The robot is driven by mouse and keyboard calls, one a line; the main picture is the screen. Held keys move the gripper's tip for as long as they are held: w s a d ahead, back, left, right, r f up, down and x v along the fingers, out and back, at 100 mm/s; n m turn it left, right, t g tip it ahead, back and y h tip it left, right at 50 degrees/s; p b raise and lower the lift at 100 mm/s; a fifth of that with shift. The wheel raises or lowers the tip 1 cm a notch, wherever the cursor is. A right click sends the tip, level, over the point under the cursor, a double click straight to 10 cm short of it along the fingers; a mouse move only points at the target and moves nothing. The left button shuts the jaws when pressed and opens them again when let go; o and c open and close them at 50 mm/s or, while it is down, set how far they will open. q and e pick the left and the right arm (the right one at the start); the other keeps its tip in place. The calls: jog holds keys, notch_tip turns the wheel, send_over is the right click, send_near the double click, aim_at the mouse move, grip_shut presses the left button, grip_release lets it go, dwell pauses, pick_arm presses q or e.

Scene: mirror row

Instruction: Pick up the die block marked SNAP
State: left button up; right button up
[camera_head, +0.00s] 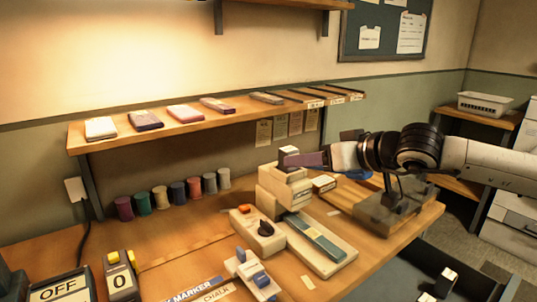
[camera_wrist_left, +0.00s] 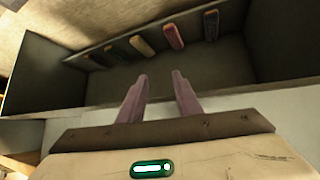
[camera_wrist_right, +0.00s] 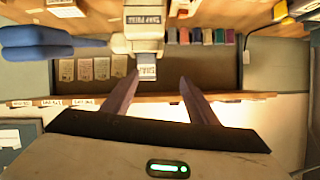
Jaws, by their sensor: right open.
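A small pale block with a printed label (camera_wrist_right: 147,72), which appears to be the SNAP die block, shows between and beyond my right fingertips in the right wrist view. The label is too small to read fully. In the head view a small light block (camera_head: 289,151) sits at the top of the cream press (camera_head: 284,190). The press carries a sign in the right wrist view (camera_wrist_right: 143,19). My right gripper (camera_head: 300,158) is beside that block, its fingers open; contact cannot be told. My left gripper (camera_wrist_left: 160,74) is open and empty in its wrist view, over a dark tray (camera_wrist_left: 110,90).
A wall shelf (camera_head: 235,112) with several flat pieces runs behind the press. Several coloured spools (camera_head: 178,191) stand below it. A cream box with a knob (camera_head: 258,232) and a long pale base (camera_head: 318,243) lie in front. A grey stand (camera_head: 395,205) is to the right.

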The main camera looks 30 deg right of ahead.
aim_at(294, 151)
jog(key=shift+n+t+h, duration=0.3)
jog(key=shift+n+h, duration=0.1)
jog(key=shift+n, duration=0.2)
jog(key=w+p, duration=0.1)
jog(key=w+d+p, duration=0.1)
jog(key=w+r+p, duration=0.1)
jog(key=w, duration=0.1)
jog(key=shift+d, duration=0.2)
jog(key=shift+w+f+p, duration=0.3)
jog(key=shift+w+f, duration=0.1)
jog(key=shift+w, duration=0.05)
jog(key=shift+w+f, duration=0.1)
jog(key=shift+w, duration=0.25)
jog(key=p+x, duration=0.1)
jog(key=x, duration=0.3)
jog(key=shift+w+d+f+p, duration=0.1)
jog(key=shift+d+f+p, duration=0.1)
jog(key=shift+p, duration=0.2)
jog(key=shift+w+f, duration=0.15)
jog(key=c, duration=1.2)
pick_arm(q)
jog(key=shift+s+a+r+g, duration=0.15)
jog(key=shift+s+a+r, duration=0.15)
jog(key=shift+s+r, duration=0.25)
jog(key=shift+s+a+r+g, duration=0.15)
jog(key=shift+s+a+r, duration=0.15)
jog(key=shift+s+r, duration=0.15)
pick_arm(e)
jog(key=shift+c, duration=0.4)
